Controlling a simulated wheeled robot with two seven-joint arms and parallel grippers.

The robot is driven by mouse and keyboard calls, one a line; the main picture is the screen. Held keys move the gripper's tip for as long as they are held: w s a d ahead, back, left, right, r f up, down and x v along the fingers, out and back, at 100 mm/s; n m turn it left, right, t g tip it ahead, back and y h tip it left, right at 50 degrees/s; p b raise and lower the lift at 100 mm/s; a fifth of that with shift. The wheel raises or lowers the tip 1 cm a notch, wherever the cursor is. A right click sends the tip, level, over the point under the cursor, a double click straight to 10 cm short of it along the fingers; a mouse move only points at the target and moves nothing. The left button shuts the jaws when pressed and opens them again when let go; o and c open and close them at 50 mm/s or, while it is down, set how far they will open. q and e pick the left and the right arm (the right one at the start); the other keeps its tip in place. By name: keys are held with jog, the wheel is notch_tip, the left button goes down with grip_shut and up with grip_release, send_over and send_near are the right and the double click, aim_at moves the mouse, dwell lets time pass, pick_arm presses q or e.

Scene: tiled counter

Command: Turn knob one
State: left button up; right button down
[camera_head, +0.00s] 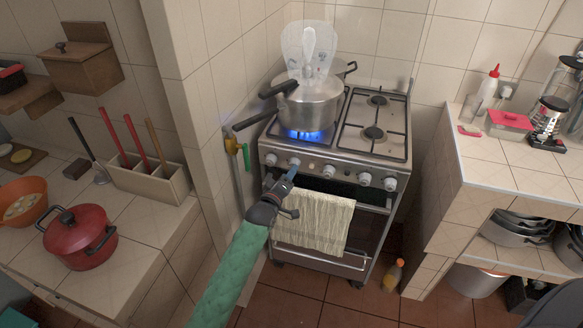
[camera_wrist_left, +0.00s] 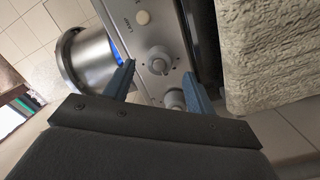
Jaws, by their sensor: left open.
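The stove (camera_head: 345,166) has a row of white knobs along its front panel. My left gripper (camera_head: 291,173) is in front of the left part of that panel, near the second knob from the left (camera_head: 295,163). In the left wrist view my left gripper (camera_wrist_left: 158,68) is open, with one knob (camera_wrist_left: 160,59) between the fingertips and another knob (camera_wrist_left: 174,99) deeper between the fingers. Contact with either knob cannot be told. No label shows which is knob one. The leftmost knob (camera_head: 270,159) also shows. My right gripper is not in view.
A steel pot (camera_head: 312,106) stands over a blue flame (camera_head: 305,134) on the left burner. A towel (camera_head: 315,222) hangs on the oven front, close to my left gripper. The tiled wall (camera_head: 217,150) bounds the stove's left side. A bottle (camera_head: 393,276) stands on the floor.

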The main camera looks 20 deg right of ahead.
pick_arm(q)
jog(key=shift+p+x, duration=0.45)
jog(key=shift+x, duration=1.45)
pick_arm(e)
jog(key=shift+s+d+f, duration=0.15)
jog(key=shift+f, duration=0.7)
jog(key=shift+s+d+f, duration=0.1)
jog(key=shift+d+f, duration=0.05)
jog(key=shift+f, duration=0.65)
pick_arm(q)
jog(key=shift+c, duration=0.3)
